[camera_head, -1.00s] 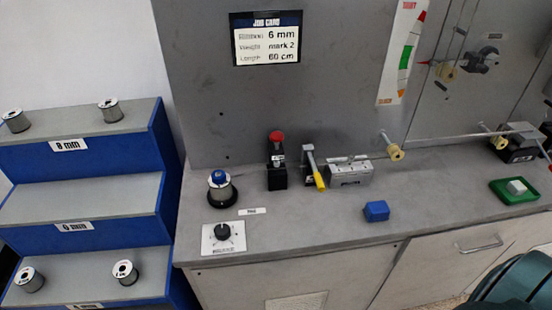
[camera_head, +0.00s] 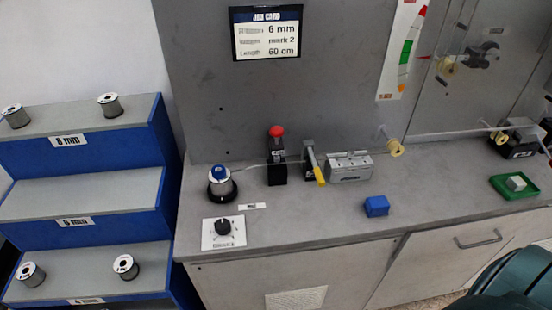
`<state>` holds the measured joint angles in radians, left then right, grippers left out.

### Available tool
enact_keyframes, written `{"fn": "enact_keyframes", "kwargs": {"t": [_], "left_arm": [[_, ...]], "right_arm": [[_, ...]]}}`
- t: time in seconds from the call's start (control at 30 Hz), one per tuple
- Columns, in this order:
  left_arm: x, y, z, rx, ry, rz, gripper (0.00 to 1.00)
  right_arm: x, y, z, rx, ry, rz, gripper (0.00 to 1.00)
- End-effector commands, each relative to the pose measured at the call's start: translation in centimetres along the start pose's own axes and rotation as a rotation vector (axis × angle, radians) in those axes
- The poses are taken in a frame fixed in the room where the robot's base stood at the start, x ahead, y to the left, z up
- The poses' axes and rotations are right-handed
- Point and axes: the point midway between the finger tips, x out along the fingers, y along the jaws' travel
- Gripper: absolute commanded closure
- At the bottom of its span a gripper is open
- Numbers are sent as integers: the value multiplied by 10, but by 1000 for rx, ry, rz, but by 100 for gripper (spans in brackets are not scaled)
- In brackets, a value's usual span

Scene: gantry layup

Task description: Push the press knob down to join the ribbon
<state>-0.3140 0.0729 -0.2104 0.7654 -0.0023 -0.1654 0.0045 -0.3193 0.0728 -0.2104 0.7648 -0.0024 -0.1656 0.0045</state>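The press is a small black block with a red knob (camera_head: 277,131) on top, standing near the back of the grey bench. The knob sits raised above the press body (camera_head: 277,172). A thin pale ribbon (camera_head: 435,140) runs from the right over a cream roller (camera_head: 396,148) towards the press. A spool with a blue cap (camera_head: 219,178) stands on a black base left of the press, and a thin strand shows between them.
Right of the press stand a yellow-handled lever (camera_head: 315,165) and a grey block (camera_head: 349,168). A blue block (camera_head: 376,206), a dial plate (camera_head: 223,231) and a green tray (camera_head: 503,191) lie on the bench. Blue shelves (camera_head: 90,200) with spools stand left. The bench front is mostly clear.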

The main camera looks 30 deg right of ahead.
Motion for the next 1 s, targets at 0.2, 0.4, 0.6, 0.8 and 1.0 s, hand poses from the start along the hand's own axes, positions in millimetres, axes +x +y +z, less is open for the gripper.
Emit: {"fn": "enact_keyframes", "kwargs": {"t": [0.2,0.4,0.6,0.8,1.0], "left_arm": [[0,0,0,0,0,0,50],[0,0,0,0,0,0,50],[0,0,0,0,0,0,50],[0,0,0,0,0,0,50],[0,0,0,0,0,0,50]], "right_arm": [[2,3,-14,-1,16,3,100],[3,3,-18,-1,21,3,100],[2,2,-11,-1,13,2,100],[0,0,0,0,-1,0,100],[0,-1,4,0,-6,-1,100]]}}
